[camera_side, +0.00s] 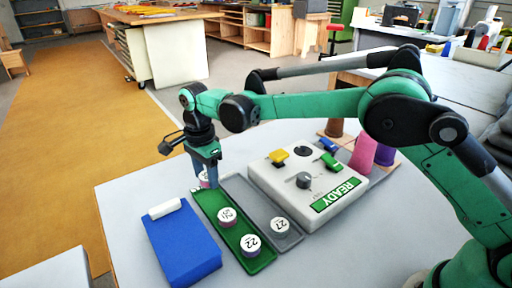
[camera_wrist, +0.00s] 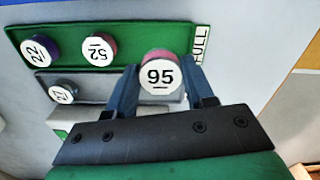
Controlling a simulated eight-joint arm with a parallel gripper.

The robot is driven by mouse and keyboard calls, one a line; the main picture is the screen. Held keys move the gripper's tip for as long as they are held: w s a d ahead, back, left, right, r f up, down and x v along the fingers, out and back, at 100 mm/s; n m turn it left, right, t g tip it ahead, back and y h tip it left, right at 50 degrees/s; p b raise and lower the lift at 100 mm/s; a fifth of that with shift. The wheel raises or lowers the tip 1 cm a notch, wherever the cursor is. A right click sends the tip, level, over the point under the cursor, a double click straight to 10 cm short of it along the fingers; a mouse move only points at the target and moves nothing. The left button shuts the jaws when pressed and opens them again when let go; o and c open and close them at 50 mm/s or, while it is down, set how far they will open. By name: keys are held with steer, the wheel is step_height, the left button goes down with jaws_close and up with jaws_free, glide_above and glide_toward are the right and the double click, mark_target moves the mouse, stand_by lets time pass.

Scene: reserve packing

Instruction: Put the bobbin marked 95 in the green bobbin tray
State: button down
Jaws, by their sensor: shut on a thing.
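My gripper (camera_side: 206,172) is shut on the bobbin marked 95 (camera_wrist: 160,77), its fingers on both sides of it in the wrist view (camera_wrist: 159,66). The bobbin has a white top and a pinkish-red rim; its side shows only partly in the side view (camera_side: 204,180). It is at the far end of the green bobbin tray (camera_side: 262,262), by the white end label (camera_wrist: 202,40). I cannot tell whether it touches the tray floor. Two bobbins sit in the green tray: one marked 22 (camera_wrist: 40,50) and one that reads 52 (camera_wrist: 99,49).
A grey tray (camera_side: 262,208) beside the green one holds a bobbin marked 27 (camera_side: 280,227). A blue box (camera_side: 183,250) with a white roll (camera_side: 164,208) stands left. A white machine with a READY panel (camera_side: 335,195) stands right, with thread cones (camera_side: 364,152) behind it.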

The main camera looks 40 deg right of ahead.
mark_target(211, 200)
steer(key=shift+f, duration=2.45)
steer(key=shift+f, duration=0.15)
steer(key=c, duration=0.6)
jaws_free()
